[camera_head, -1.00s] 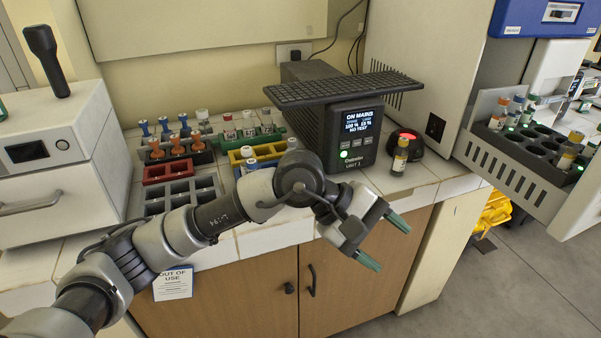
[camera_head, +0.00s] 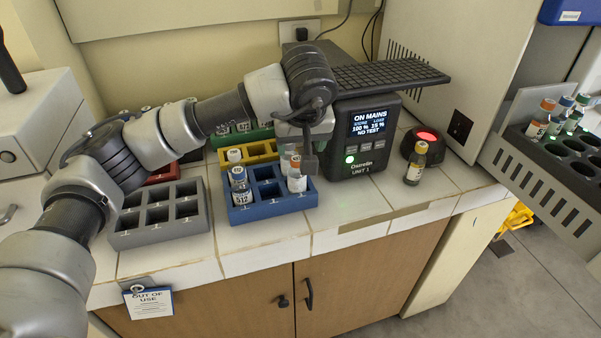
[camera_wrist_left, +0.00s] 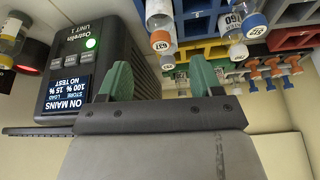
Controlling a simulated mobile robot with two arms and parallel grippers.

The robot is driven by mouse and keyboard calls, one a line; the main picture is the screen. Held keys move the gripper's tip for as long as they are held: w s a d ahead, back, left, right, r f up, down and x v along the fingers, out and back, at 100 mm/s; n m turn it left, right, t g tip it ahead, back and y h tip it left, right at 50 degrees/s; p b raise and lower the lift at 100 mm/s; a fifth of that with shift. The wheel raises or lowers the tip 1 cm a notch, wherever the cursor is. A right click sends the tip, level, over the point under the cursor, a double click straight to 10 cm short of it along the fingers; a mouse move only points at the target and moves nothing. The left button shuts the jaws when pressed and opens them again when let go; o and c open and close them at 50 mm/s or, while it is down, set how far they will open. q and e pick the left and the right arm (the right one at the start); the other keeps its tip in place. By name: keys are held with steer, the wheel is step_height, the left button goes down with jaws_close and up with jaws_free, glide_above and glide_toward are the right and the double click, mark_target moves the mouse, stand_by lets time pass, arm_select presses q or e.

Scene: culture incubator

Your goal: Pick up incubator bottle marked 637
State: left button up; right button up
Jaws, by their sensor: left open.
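My left gripper (camera_head: 309,160) is over the right end of the blue rack (camera_head: 270,205), pointing down. In the left wrist view its green fingers (camera_wrist_left: 162,80) are apart with nothing gripped. An orange-capped bottle (camera_head: 296,181) stands upright in the blue rack, just below and beside the gripper. In the left wrist view, a bottle with an orange-rimmed cap (camera_wrist_left: 162,40) is ahead of the gap between the fingers. I cannot surely read 637 on any bottle.
The black Osterlin unit (camera_head: 362,140) with an overhanging keyboard-like top (camera_head: 390,75) is close right of the gripper. A yellow-capped bottle (camera_head: 416,163) stands by a red-lit device (camera_head: 425,140). A grey rack (camera_head: 160,215) is left. An open tray (camera_head: 550,160) holds several bottles at right.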

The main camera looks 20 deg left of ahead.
mark_target(297, 160)
arm_select(q)
steer(key=shift+s+x, duration=0.2)
steer(key=shift+x, duration=1)
steer(key=shift+w+a+f, duration=0.1)
steer(key=shift+a+f, duration=0.05)
steer(key=shift+f, duration=0.2)
steer(key=shift+w+f, duration=0.25)
steer(key=shift+f, duration=0.05)
steer(key=p+x, duration=0.1)
steer(key=x, duration=0.2)
steer(key=shift+w+a+f, duration=0.15)
steer(key=shift+w, duration=0.1)
steer(key=shift+w+a+f, duration=0.1)
steer(key=shift+w+f, duration=0.15)
steer(key=shift+f, duration=0.25)
steer(key=c, duration=1.1)
steer(key=shift+c, duration=0.5)
arm_select(e)
steer(key=s, duration=0.1)
steer(key=s+r, duration=0.1)
steer(key=shift+s+a+r, duration=0.15)
steer(key=shift+s, duration=0.15)
